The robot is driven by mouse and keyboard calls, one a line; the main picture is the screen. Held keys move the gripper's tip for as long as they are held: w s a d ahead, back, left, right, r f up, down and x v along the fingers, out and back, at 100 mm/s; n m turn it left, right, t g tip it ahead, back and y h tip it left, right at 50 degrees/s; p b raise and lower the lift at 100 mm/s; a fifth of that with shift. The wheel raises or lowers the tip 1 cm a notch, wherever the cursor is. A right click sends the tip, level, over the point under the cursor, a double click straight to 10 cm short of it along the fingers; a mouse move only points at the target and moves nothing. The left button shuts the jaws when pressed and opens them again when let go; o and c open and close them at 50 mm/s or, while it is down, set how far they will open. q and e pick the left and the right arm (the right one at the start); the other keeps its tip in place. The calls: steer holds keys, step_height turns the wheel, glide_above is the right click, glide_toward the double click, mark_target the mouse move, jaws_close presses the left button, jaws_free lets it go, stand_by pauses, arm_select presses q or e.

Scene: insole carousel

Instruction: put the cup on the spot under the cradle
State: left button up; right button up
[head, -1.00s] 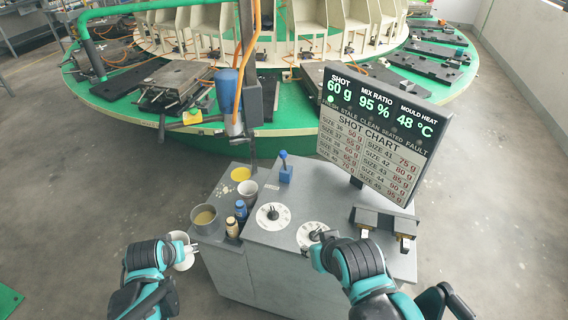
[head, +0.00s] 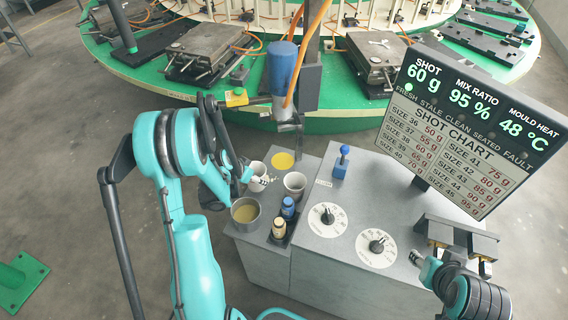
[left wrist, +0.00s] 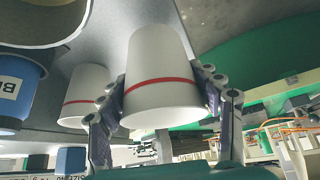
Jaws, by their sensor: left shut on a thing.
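My left gripper (head: 252,177) is shut on a white cup (head: 259,168). The cup, with a red band, also shows between the fingers in the left wrist view (left wrist: 160,80). In the head view it is just left of the yellow spot (head: 283,161); I cannot tell whether it touches the cabinet top. The blue dispenser head (head: 284,68) hangs above and behind the spot; I cannot clearly make out the cradle. A second white cup (head: 295,186) stands right in front of the spot. My right gripper (head: 421,266) is at the lower right; its fingers are unclear.
A metal pot (head: 246,222) of yellowish liquid stands in front of the held cup. A blue-capped bottle (head: 288,208) and a cream-capped bottle (head: 278,230) stand beside it. A blue lever (head: 341,164), two dials (head: 376,248) and a display (head: 455,125) lie right.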

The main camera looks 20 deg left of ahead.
arm_select(q)
steer(key=shift+w+a+f, duration=0.2)
steer(key=shift+a+f, duration=0.1)
steer(key=shift+f, duration=0.25)
steer(key=w+d, duration=0.1)
steer(key=w, duration=0.3)
steer(key=w+d+b, duration=0.1)
steer(key=w, duration=0.3)
steer(key=w+b, duration=0.1)
steer(key=w, duration=0.4)
steer(key=shift+w+d, duration=0.1)
steer(key=shift+d, duration=0.3)
steer(key=w, duration=0.2)
steer(key=w+d+b, duration=0.1)
steer(key=w, duration=0.1)
steer(key=shift+a+f+b, duration=0.1)
steer(key=shift+f+b, duration=0.55)
steer(key=shift+f, duration=0.1)
steer(key=shift+s, duration=0.1)
steer(key=o, duration=1)
steer(key=shift+f, duration=0.1)
steer(key=shift+c, duration=0.2)
